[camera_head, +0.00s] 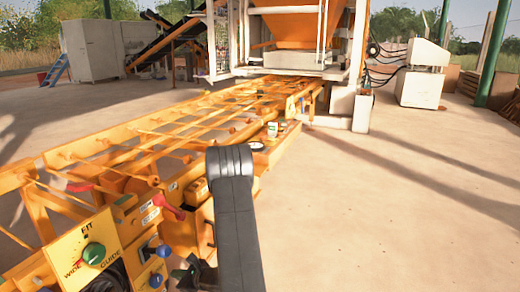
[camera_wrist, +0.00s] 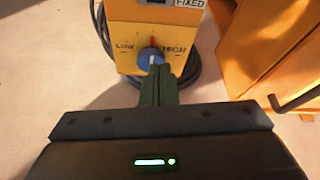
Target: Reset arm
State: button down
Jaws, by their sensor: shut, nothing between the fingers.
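My gripper (camera_wrist: 159,70) is shut and empty, its dark green fingers together. In the wrist view they point at a yellow control box (camera_wrist: 186,38) with a blue knob (camera_wrist: 150,56) between the words LOW and HIGH. The fingertips overlap the knob's lower right edge in the picture; I cannot tell whether they touch it. In the head view my dark arm (camera_head: 234,215) reaches down in the middle, and my gripper (camera_head: 184,277) shows partly at the bottom, right of the blue knobs.
A yellow panel (camera_head: 78,262) with a green knob (camera_head: 94,253) marked WIDE and GUIDE stands at lower left. A red handle (camera_head: 170,207) juts out nearby. The orange conveyor (camera_head: 150,142) runs back to the press. Dark cable (camera_wrist: 103,50) lies behind the box. Concrete floor at right is clear.

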jog(key=shift+w+a+f+t+y+b, duration=0.15)
jog(key=shift+a+f+t+y+b, duration=0.2)
jog(key=shift+f+b, duration=0.4)
jog(key=shift+w+a+f+t+y+b, duration=0.15)
jog(key=shift+f+y+b, duration=0.4)
jog(key=shift+f, duration=0.35)
jog(key=shift+w+a+f+t+y+b, duration=0.15)
jog(key=shift+a+f+y+b, duration=0.15)
jog(key=shift+f+b, duration=0.5)
